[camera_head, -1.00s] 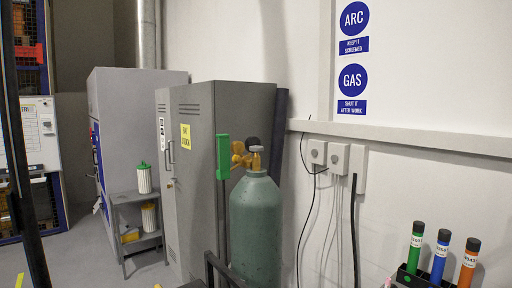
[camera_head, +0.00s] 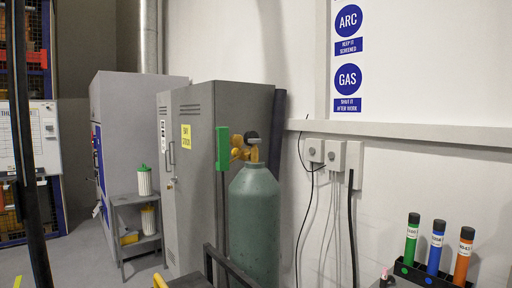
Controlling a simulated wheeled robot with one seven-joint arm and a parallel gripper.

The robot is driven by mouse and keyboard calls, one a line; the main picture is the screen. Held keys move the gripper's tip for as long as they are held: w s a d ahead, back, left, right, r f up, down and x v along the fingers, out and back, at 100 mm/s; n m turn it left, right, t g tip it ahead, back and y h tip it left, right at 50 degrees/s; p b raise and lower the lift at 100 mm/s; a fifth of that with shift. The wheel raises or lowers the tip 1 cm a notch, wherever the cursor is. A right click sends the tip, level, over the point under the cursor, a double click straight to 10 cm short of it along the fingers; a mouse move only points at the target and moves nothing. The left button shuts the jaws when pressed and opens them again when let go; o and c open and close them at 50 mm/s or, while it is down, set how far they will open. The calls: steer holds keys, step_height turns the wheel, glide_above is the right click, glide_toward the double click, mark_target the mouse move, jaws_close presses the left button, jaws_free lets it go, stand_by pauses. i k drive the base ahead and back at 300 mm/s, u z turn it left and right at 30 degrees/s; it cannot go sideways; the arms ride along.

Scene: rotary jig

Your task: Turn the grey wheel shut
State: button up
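A green gas cylinder (camera_head: 254,215) stands upright in front of the grey locker, with a brass valve (camera_head: 255,156) on top. A small dark grey round piece (camera_head: 251,138) sits at the valve; it may be the grey wheel, but I cannot tell for sure at this size. I cannot tell how far it is turned. Yellow regulator parts (camera_head: 238,148) are beside the valve on the left. My gripper is not in view.
A green-topped post (camera_head: 222,150) stands just left of the cylinder. A black rail (camera_head: 228,265) crosses low in front of it. A grey locker (camera_head: 190,190) stands behind. A black rack with labelled tubes (camera_head: 437,272) is at lower right. Wall boxes with cables (camera_head: 335,155) are right of the cylinder.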

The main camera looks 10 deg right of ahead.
mark_target(251, 141)
steer(key=u, duration=0.2)
steer(key=k, duration=0.25)
steer(key=z, duration=1.3)
steer(key=i, duration=1.3)
steer(key=u, duration=0.45)
